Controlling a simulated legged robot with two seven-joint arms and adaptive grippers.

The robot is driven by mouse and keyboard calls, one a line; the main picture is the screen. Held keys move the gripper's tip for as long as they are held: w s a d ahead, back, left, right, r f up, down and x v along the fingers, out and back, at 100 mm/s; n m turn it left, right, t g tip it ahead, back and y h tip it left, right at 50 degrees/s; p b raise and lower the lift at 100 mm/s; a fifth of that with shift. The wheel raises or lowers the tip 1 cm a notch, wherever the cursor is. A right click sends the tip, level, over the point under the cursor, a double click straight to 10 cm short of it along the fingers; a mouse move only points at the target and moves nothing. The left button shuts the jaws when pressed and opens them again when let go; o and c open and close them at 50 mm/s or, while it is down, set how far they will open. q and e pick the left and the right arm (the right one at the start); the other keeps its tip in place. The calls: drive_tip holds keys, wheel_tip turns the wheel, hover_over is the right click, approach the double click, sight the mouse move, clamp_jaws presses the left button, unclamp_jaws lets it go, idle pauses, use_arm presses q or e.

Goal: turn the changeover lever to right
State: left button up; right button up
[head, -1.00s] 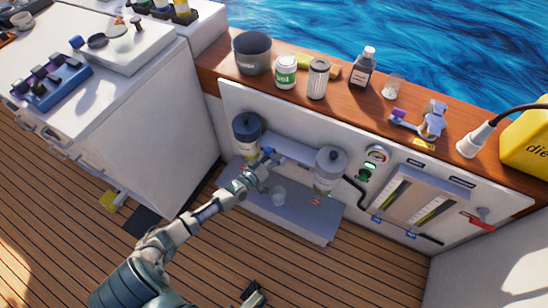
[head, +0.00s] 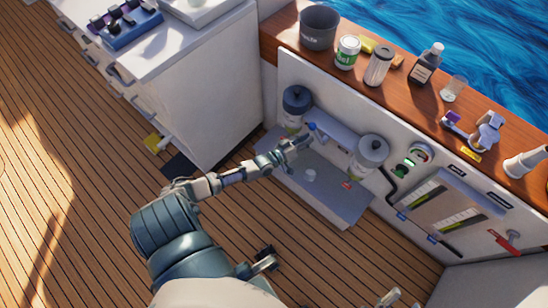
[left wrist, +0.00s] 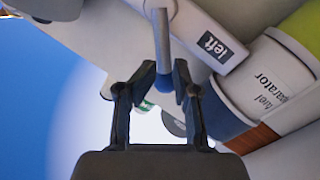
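The changeover lever shows as a grey rod with a blue knob (head: 312,126), between the two canisters on the white engine panel. In the left wrist view the rod (left wrist: 162,38) runs down to its blue knob (left wrist: 163,82), beside a plate marked "left" (left wrist: 214,47). My left gripper (head: 303,141) is at the knob. In the left wrist view its fingers (left wrist: 160,78) are apart, one on each side of the knob; firm contact does not show. Pale parts at the bottom edge of the head view may be my right gripper (head: 392,300); its fingers are unclear.
A dark-lidded canister (head: 297,105) and a grey-lidded canister (head: 370,155) flank the lever closely. A white cabinet (head: 215,90) stands left. Several items line the wooden ledge (head: 285,20) above.

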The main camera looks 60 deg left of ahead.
use_arm(q)
drive_tip(key=s+p, duration=0.5)
drive_tip(key=s, duration=0.9)
drive_tip(key=shift+s, duration=0.3)
use_arm(e)
wheel_tip(320, 180, down, 12)
drive_tip(key=d+n+g+h, duration=0.1)
drive_tip(key=g+h, duration=0.1)
drive_tip(key=g, duration=0.8)
drive_tip(key=shift+w, duration=0.45)
use_arm(q)
drive_tip(key=shift+a, duration=0.1)
use_arm(e)
drive_tip(key=shift+r, duration=0.2)
use_arm(q)
drive_tip(key=shift+s, duration=0.1)
